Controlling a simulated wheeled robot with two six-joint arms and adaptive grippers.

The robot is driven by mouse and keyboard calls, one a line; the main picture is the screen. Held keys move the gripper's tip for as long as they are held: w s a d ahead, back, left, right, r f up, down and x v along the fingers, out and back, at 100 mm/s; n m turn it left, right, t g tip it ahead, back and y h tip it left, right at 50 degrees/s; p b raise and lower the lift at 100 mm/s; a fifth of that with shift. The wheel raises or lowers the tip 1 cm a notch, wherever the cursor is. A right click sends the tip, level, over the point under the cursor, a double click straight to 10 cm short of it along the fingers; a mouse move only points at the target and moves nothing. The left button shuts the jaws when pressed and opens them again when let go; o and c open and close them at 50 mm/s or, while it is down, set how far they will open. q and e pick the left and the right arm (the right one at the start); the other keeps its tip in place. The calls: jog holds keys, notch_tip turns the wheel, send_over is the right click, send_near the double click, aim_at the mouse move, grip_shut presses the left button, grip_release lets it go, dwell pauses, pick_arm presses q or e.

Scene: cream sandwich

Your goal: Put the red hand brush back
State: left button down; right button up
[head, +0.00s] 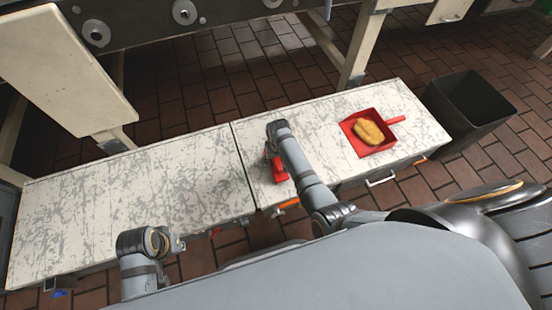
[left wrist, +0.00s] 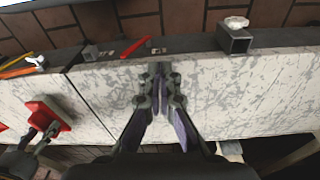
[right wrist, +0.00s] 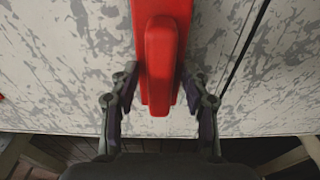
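The red hand brush (head: 278,168) lies on the pale, scuffed worktop, partly hidden by my right arm in the head view. In the right wrist view the brush (right wrist: 160,60) runs up from between the fingers of my right gripper (right wrist: 160,90), which is open around its near end. The gap to the left finger is clear; contact on the right is hard to judge. The left wrist view also shows the brush (left wrist: 48,115) with my right gripper at it. My left gripper (left wrist: 158,75) looks shut and empty, above the worktop's left part.
A red dustpan (head: 384,144) holds a tan, bread-like lump (head: 368,132) on the worktop's right. A dark open bin (head: 455,120) stands past the right end. A square grey holder (left wrist: 233,44) and a red stick (left wrist: 135,47) are along the worktop's edge. The worktop's left part is clear.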

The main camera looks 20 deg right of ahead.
jog(key=shift+r, duration=0.15)
jog(key=r+p, duration=0.3)
jog(key=p, duration=0.1)
jog(key=shift+s+r, duration=0.15)
jog(key=shift+s, duration=0.05)
pick_arm(q)
jog(key=s+a+f+y+p, duration=0.1)
jog(key=s+a+f+p, duration=0.1)
jog(key=f, duration=0.7)
jog(key=s+a+f+p, duration=0.1)
jog(key=s+a+f, duration=0.2)
jog(key=f, duration=0.6)
pick_arm(e)
notch_tip(320, 180, up, 2)
jog(key=shift+s+r, duration=0.1)
jog(key=shift+r, duration=0.15)
notch_tip(320, 180, up, 3)
jog(key=p, duration=0.4)
jog(key=shift+s+r, duration=0.1)
jog(key=shift+s, duration=0.05)
pick_arm(q)
jog(key=s+p, duration=0.3)
jog(key=s, duration=0.9)
jog(key=shift+s+a+f+p, duration=0.15)
jog(key=shift+a+f+p, duration=0.1)
jog(key=shift+f+p, duration=0.1)
pick_arm(e)
jog(key=r, duration=0.3)
jog(key=shift+s, duration=0.25)
